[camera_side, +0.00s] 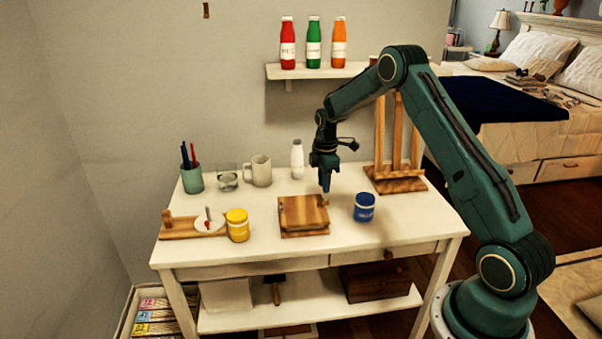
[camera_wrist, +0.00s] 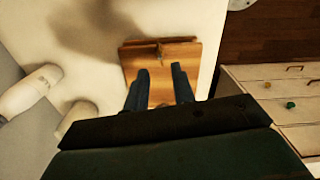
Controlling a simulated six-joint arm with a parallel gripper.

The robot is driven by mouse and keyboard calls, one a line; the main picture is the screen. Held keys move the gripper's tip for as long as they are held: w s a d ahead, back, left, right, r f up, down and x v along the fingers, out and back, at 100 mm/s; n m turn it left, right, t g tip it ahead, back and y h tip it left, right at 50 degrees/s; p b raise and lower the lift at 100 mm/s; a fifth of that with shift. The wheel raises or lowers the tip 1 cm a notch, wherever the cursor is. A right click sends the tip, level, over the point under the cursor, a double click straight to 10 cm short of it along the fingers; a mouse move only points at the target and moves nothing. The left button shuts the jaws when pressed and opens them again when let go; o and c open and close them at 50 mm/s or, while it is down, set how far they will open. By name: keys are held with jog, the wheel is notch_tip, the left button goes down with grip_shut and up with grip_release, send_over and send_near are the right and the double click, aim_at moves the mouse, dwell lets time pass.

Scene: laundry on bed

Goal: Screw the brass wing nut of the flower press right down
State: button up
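The wooden flower press (camera_side: 303,216) lies on the white table in the side view. It fills the upper middle of the wrist view (camera_wrist: 190,60). A small brass-coloured piece, apparently the wing nut (camera_side: 325,202), stands at its right edge in the side view; it also shows near the far edge of the press in the wrist view (camera_wrist: 160,50). My gripper (camera_side: 325,189) points down just above that piece. In the wrist view my gripper (camera_wrist: 160,70) has its two fingers apart, with nothing visible held between them. The thread beneath the nut is too small to make out.
A blue jar (camera_side: 364,207) stands close right of the press, a yellow jar (camera_side: 237,225) to its left. Behind are a white bottle (camera_side: 297,159), a mug (camera_side: 260,170) and a wooden rack (camera_side: 398,184). The table's front edge (camera_side: 300,258) is near the press.

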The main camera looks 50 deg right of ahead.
aim_at(323, 203)
jog(key=shift+f, duration=3.05)
grip_shut()
